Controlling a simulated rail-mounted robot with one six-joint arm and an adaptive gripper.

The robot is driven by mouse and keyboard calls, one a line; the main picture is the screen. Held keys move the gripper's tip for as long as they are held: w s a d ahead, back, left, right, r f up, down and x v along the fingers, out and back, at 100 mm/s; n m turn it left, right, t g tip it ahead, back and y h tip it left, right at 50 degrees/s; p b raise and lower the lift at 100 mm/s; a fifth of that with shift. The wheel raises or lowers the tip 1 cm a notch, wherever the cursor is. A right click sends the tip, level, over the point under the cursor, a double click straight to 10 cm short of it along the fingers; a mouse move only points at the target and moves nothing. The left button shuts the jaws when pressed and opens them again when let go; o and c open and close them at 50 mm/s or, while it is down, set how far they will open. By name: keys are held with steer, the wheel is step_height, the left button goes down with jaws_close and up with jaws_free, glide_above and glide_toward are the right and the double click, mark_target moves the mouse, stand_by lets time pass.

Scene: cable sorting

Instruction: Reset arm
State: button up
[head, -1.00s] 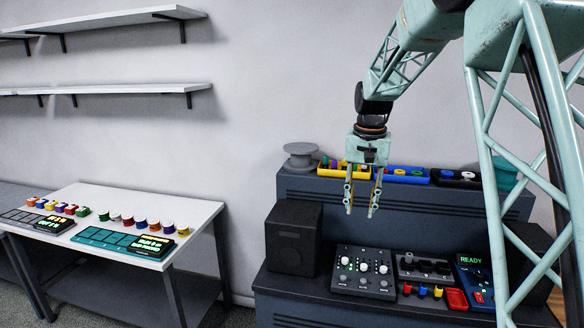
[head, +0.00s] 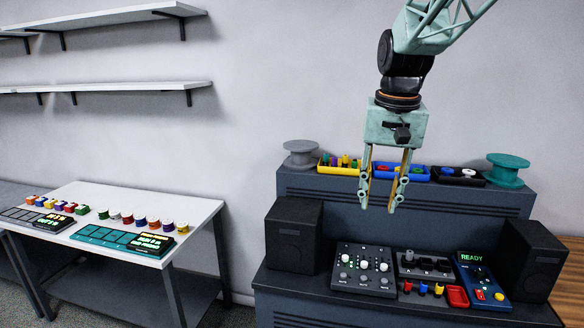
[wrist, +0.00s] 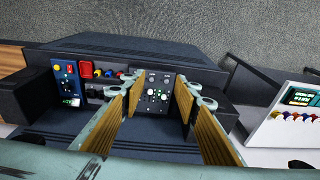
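My gripper (head: 378,209) hangs pointing down in the head view, in front of the upper shelf of the dark console (head: 300,192). Its two fingers are apart with nothing between them. In the wrist view, my gripper (wrist: 157,84) shows its two ribbed finger pads spread wide, and the mixer panel with white knobs (wrist: 156,95) is visible far below through the gap. The gripper touches nothing that I can see.
Yellow (head: 341,171), blue (head: 402,177) and black (head: 458,181) trays line the console top, between a grey spool (head: 301,154) and a teal spool (head: 507,170). Two black speakers (head: 293,236) (head: 531,262) flank the panels. A white table (head: 190,209) with coloured spools stands left.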

steer(key=s+r+n+b, duration=0.1)
steer(key=s+r, duration=0.2)
steer(key=s, duration=1.7)
steer(key=s+f+t+b, duration=0.1)
steer(key=s+f, duration=0.2)
steer(key=s, duration=0.7)
steer(key=s+f+n+t, duration=0.1)
steer(key=s+f, duration=0.1)
steer(key=s, duration=0.7)
steer(key=shift+s+f+n+b, duration=0.3)
steer(key=shift+s+f+b, duration=0.05)
steer(key=shift+f+b, duration=0.05)
stand_by(1.3)
